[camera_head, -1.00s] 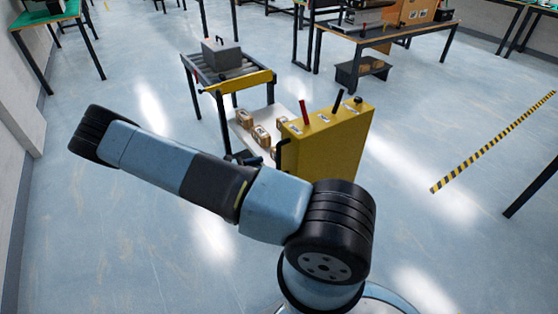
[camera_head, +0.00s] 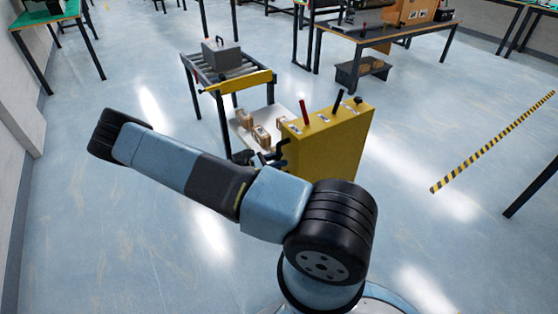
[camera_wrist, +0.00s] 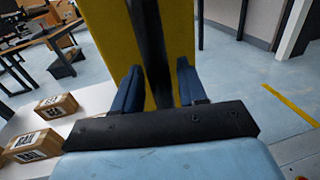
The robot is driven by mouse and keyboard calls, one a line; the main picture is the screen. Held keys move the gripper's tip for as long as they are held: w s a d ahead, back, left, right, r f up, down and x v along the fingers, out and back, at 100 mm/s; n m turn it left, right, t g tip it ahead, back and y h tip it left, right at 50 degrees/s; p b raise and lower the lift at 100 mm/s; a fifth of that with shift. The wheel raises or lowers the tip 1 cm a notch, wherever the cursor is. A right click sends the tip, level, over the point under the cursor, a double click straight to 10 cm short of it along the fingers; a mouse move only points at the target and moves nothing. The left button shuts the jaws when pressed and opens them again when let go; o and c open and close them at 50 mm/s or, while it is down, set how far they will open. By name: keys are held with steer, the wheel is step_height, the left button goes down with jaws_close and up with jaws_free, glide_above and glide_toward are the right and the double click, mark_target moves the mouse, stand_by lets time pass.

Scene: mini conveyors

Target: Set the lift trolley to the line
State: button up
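The lift trolley looks to be the low white deck (camera_head: 240,135) with small cartons on it, beside a yellow cabinet (camera_head: 335,140). The cabinet has a red lever (camera_head: 304,112), a black lever (camera_head: 338,102) and a black knob on top, and a black handle (camera_head: 283,147) on its left side. My gripper (camera_head: 264,158) is at this handle, partly hidden behind my arm in the head view. In the wrist view my gripper (camera_wrist: 158,90) has its two blue fingers apart, with an upright black bar (camera_wrist: 150,45) between them. A gap shows on the bar's right.
A roller conveyor (camera_head: 205,75) with a grey lidded box (camera_head: 221,55) and a yellow end bar stands behind the deck. A workbench (camera_head: 400,40) stands at the back right. Yellow-black floor tape (camera_head: 490,145) runs at right. The floor at left is clear.

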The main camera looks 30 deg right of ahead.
jaws_close()
stand_by(0.4)
